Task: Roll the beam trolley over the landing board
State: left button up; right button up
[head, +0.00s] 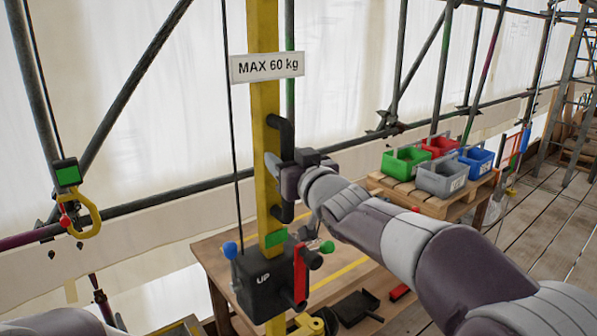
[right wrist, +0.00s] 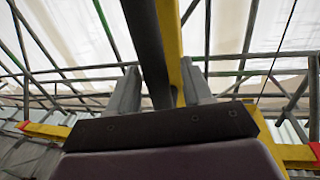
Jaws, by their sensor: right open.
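A yellow upright post (head: 265,130) carries a "MAX 60 kg" sign (head: 268,67) and a black D-shaped handle (head: 288,130). My right gripper (head: 288,172) is at this handle. In the right wrist view its fingers are open, with the black handle bar (right wrist: 148,45) between them and the yellow post (right wrist: 171,30) just behind. I cannot tell whether a finger touches the bar. No beam trolley is identifiable. My left gripper is out of view.
A black box marked "UP" (head: 265,283), with levers, is at the post's lower end. A yellow hook (head: 85,215) hangs at left. Coloured bins (head: 442,177) stand on a pallet at right. Scaffold tubes line the back; plank floor (head: 545,225) at right is clear.

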jog(key=b+v, duration=0.2)
jog(key=v, duration=0.9)
jog(key=shift+s, duration=0.4)
